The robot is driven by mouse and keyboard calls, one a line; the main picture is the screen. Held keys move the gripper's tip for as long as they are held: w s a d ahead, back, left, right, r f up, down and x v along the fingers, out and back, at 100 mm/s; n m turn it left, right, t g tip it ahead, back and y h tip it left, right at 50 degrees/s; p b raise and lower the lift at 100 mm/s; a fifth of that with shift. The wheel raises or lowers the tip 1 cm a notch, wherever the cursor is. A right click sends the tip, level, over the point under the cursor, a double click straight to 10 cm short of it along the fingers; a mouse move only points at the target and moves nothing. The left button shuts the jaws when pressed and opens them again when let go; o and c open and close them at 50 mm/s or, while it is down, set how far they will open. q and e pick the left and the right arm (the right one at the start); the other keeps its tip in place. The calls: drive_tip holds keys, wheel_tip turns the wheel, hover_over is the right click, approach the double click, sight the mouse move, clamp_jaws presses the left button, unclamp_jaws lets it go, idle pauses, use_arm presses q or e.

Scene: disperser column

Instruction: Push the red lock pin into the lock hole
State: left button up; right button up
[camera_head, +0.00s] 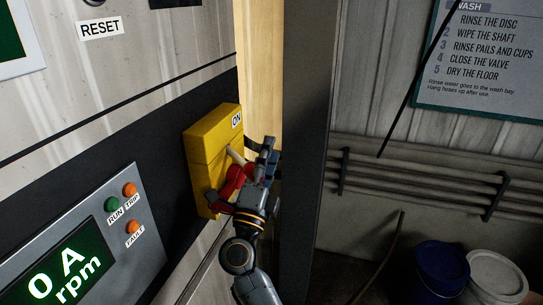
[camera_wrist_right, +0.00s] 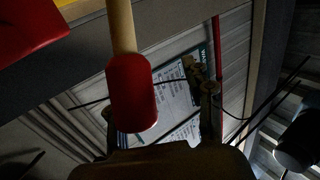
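A yellow box (camera_head: 208,150) with an ON label is on the dark panel. Red parts (camera_head: 232,178) and a pale rod (camera_head: 236,155) show at its front. In the right wrist view a pale rod (camera_wrist_right: 121,28) ends in a rounded red piece (camera_wrist_right: 132,92), with another red part (camera_wrist_right: 30,30) at upper left. I cannot tell which red part is the lock pin. The lock hole is not discernible. My right gripper (camera_head: 264,156) is close beside the red parts. My left gripper is out of view.
A grey control panel (camera_head: 125,190) with lights and a display is at left. A dark post (camera_head: 303,120) stands just right of my right gripper. Wall rails (camera_head: 420,178), a blue pail (camera_head: 440,272) and a white pail (camera_head: 495,275) are at right.

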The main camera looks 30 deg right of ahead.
drive_tip(key=shift+w+a, duration=0.1)
drive_tip(key=v, duration=0.7)
drive_tip(key=shift+s, duration=0.2)
drive_tip(key=shift+f, duration=0.1)
